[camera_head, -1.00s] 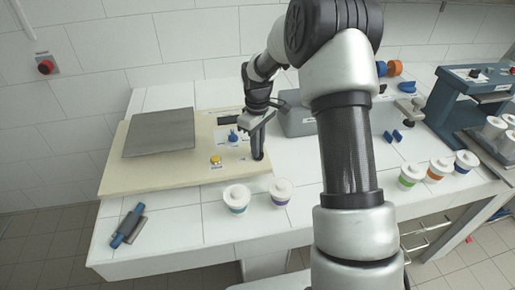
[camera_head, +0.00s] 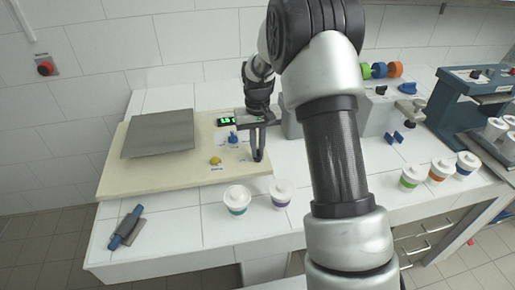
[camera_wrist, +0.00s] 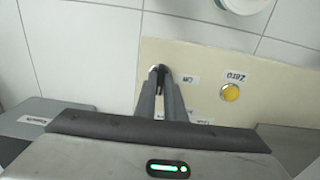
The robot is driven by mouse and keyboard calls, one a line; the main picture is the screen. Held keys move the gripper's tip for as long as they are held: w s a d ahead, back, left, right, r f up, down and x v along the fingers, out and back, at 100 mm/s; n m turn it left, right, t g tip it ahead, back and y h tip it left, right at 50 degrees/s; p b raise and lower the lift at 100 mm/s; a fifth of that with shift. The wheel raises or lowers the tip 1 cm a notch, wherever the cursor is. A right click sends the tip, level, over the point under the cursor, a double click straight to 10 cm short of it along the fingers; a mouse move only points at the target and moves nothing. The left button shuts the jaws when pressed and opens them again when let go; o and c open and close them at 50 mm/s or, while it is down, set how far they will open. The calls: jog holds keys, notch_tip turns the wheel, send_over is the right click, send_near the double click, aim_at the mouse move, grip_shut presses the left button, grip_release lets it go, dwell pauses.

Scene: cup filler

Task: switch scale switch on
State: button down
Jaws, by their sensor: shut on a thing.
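The scale is a cream panel (camera_head: 118,182) with a grey weighing plate (camera_head: 158,133). Its small display (camera_head: 226,121) is lit with green digits. A yellow button (camera_head: 215,160) sits on the panel and also shows in the wrist view (camera_wrist: 230,92), beside a "Zero" label. My gripper (camera_head: 258,157) points down at the panel's right front corner. In the wrist view my gripper (camera_wrist: 161,70) has its fingers close together around the small dark scale switch (camera_wrist: 162,78), beside an "On" label. The fingers hide most of the switch, and the head view does not show it clearly.
A blue knob (camera_head: 233,137) stands on the panel near my fingers. Two lidded cups (camera_head: 237,198) (camera_head: 281,194) stand just in front of the panel. A blue-handled tool (camera_head: 127,226) lies front left. More cups (camera_head: 411,178) and a blue machine (camera_head: 465,100) stand at the right.

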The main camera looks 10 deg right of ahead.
aim_at(258, 151)
dwell(0.4)
jog(key=c, duration=1.8)
grip_release()
jog(key=shift+c, duration=0.2)
jog(key=shift+r, duration=0.1)
notch_tip(258, 151, up, 17)
jog(key=shift+r+p, duration=0.15)
jog(key=shift+p, duration=0.25)
